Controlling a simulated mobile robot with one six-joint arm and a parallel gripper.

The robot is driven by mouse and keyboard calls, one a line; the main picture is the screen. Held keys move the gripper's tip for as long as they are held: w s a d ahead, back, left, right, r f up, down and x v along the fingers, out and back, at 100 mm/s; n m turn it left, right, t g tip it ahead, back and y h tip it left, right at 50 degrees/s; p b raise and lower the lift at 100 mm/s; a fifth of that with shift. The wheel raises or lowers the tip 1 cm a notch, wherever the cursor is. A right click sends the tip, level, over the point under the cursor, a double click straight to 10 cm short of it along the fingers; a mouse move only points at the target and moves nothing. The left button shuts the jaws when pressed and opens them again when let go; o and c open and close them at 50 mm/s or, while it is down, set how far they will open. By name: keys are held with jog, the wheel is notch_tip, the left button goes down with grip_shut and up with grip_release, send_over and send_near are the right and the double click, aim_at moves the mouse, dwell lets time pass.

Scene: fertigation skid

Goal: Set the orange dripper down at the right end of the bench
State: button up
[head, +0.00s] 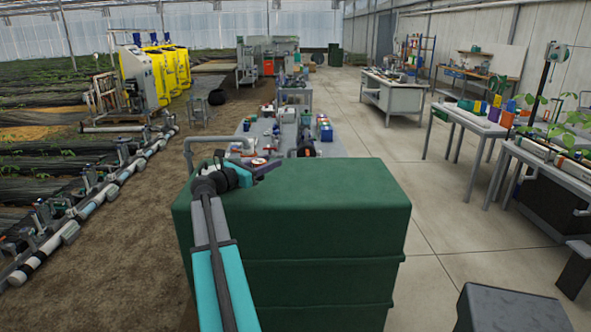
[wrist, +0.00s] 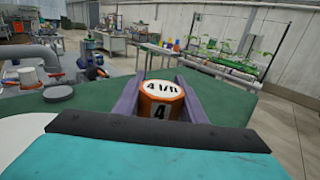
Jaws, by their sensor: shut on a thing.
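The orange dripper (wrist: 161,103) is a small round orange piece with a white top marked "4 l/h" and a "4" on its side. My gripper (wrist: 157,86) is shut on it, with one purple finger on each side. In the head view my gripper (head: 264,168) is over the back edge of a large green box (head: 330,200), and the dripper is too small there to make out clearly. A grey-topped bench (head: 330,148) stands beyond the box, partly hidden by it and by my arm.
A grey pipe (wrist: 30,55), a white and orange cup (wrist: 30,77) and a dark grey disc (wrist: 59,92) are left of my gripper. Several small items crowd the bench. White tables (head: 470,117) stand at the right, with clear concrete floor (head: 385,150) between.

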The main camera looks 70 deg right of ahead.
jog(key=s+d, duration=0.2)
jog(key=s+d+p, duration=0.1)
jog(key=s+d, duration=0.2)
jog(key=s+d+f+p, duration=0.1)
jog(key=s+d, duration=0.1)
jog(key=d, duration=0.1)
jog(key=shift+s, duration=0.25)
jog(key=shift+a+f, duration=0.1)
jog(key=shift+f, duration=0.1)
jog(key=shift+f+p, duration=0.65)
jog(key=shift+f, duration=0.95)
jog(key=shift+f, duration=0.1)
jog(key=o, duration=1.1)
jog(key=shift+c, duration=0.2)
jog(key=b+v, duration=0.2)
jog(key=v, duration=1)
jog(key=shift+b, duration=0.35)
